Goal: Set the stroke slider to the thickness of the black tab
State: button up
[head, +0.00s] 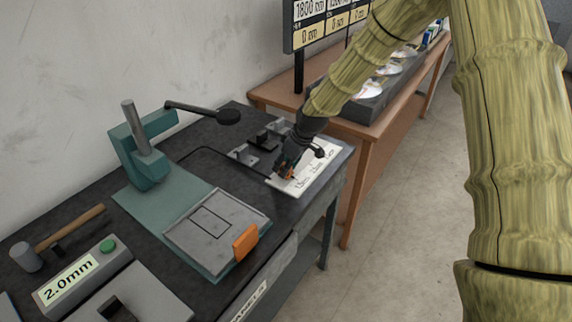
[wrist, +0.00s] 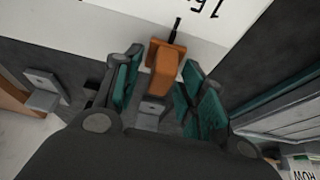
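An orange slider knob (wrist: 165,65) with a thin black pointer stands beside a white scale strip (wrist: 110,20) with printed figures. My gripper (wrist: 160,75) is over it, with one teal-padded finger on each side of the knob. The fingers look apart, with a narrow gap at the left; contact at the right is unclear. In the head view my gripper (head: 286,172) is low at the scale (head: 310,178) and partly hides the knob. A display block (head: 70,283) reads 2.0mm and has a green button. A black tab (head: 117,308) sits on the grey plate below it.
A teal stand (head: 143,150) with a rod and a black lamp-like arm (head: 205,112) stands behind. A grey plate with an orange handle (head: 245,242) lies in front. A hammer (head: 70,230) is at left. A brown table (head: 360,150) stands beyond.

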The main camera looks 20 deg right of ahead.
aim_at(301, 160)
grip_shut()
jog(key=w+d, duration=0.3)
jog(key=d, duration=0.1)
jog(key=w+d, duration=0.2)
jog(key=d, duration=0.1)
jog(key=shift+w, duration=0.3)
jog(key=shift+o, duration=0.5)
grip_release()
jog(key=shift+r, duration=0.1)
jog(key=v, duration=1.2)
